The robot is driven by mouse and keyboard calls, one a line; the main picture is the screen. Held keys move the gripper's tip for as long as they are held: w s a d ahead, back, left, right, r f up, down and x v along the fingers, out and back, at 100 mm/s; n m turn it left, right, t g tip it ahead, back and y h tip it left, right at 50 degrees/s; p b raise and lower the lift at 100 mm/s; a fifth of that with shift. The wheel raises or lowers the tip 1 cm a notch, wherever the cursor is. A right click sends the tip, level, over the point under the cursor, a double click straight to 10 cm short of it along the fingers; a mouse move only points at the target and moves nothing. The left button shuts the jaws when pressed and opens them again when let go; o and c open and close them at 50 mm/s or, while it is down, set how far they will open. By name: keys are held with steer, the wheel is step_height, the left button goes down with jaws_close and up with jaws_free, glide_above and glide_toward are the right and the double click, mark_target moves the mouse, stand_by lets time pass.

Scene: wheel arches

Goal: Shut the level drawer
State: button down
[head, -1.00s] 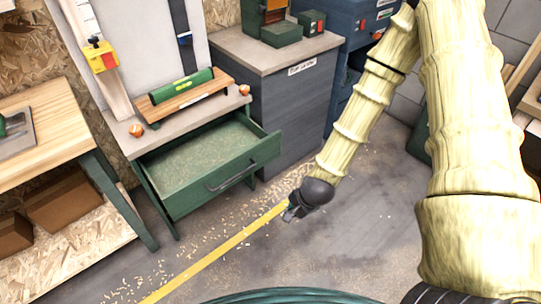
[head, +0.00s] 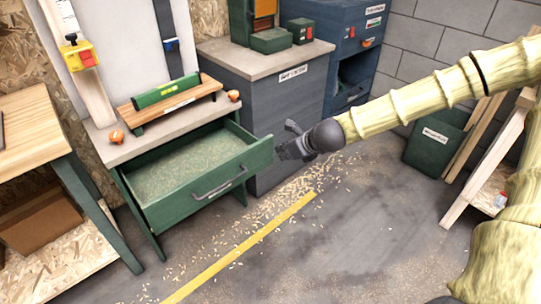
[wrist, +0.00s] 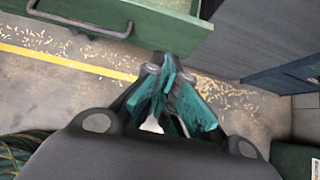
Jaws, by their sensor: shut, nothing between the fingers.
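The level drawer (head: 196,183) is a green drawer pulled open under a small grey-topped bench (head: 160,142). A green level lies on a wooden board on that bench. The drawer's front has a dark bar handle (head: 219,190), which also shows at the top left of the wrist view (wrist: 80,22). My gripper (head: 283,151) is shut and empty. It is near the right end of the drawer front in the head view; I cannot tell whether it touches. In the wrist view its fingers (wrist: 165,100) are closed together just below the drawer front (wrist: 160,25).
A grey cabinet (head: 285,105) stands right of the drawer, with a blue cabinet (head: 350,45) behind it. A wooden workbench (head: 30,130) is at the left. A green bin (head: 435,140) stands at the right. The floor in front is open, with shavings and a yellow line.

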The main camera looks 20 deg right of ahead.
steer(key=b, duration=0.1)
glide_toward(256, 154)
step_height(256, 154, down, 3)
steer(key=s, duration=0.1)
steer(key=shift+w+a+f, duration=0.1)
steer(key=shift+w+a, duration=0.1)
steer(key=shift+w, duration=0.45)
steer(key=shift+w+a, duration=0.2)
steer(key=shift+w, duration=0.5)
steer(key=shift+w+a+f, duration=0.1)
steer(key=shift+w+a, duration=0.1)
steer(key=shift+w, duration=0.45)
